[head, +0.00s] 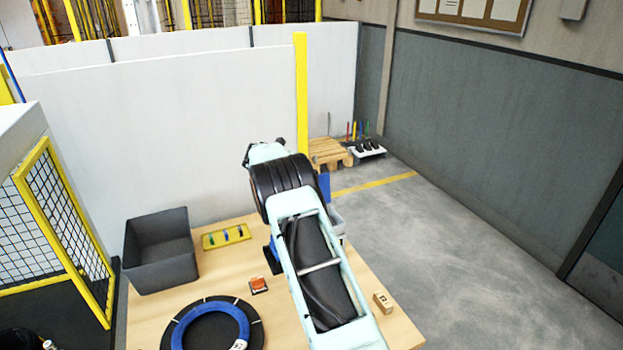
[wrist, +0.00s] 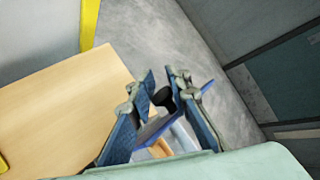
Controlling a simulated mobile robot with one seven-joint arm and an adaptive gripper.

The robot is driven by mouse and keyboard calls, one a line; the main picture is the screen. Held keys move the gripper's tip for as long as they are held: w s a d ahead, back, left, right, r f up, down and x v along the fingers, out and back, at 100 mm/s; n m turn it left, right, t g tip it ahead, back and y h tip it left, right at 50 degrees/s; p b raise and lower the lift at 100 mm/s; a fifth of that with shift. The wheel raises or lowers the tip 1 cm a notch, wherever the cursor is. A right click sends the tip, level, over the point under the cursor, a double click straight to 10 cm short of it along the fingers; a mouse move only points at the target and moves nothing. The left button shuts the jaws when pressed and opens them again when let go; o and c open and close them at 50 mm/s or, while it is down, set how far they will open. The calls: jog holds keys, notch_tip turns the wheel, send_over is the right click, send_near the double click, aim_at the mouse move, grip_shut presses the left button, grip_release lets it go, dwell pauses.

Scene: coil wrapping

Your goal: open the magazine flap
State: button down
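The blue magazine shows partly behind my arm in the head view (head: 323,186), at the table's far right edge. In the wrist view a blue panel (wrist: 206,87), which looks like its flap, slants behind my fingers. A black knob (wrist: 162,97) shows between the fingers, close to both. My gripper (wrist: 159,73) has a narrow gap between its blue fingertips. I cannot tell whether the fingers press on the knob. In the head view my arm hides the gripper and most of the magazine.
The wooden table (head: 215,275) carries a grey bin (head: 160,255), a yellow tray with small parts (head: 226,237), an orange button (head: 258,284), a blue coil (head: 180,335) and a small wooden block (head: 383,302). A pallet (head: 328,152) stands on the floor behind. The floor at right is clear.

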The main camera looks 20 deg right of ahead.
jog(key=c, duration=1.8)
grip_release()
jog(key=shift+a+f, duration=0.6)
jog(key=shift+f, duration=0.2)
jog(key=shift+c, duration=0.2)
jog(key=shift+s, duration=0.1)
jog(key=shift+d+r, duration=0.2)
jog(key=shift+d, duration=0.1)
jog(key=v, duration=1.2)
jog(key=shift+r, duration=0.2)
jog(key=shift+c, duration=0.2)
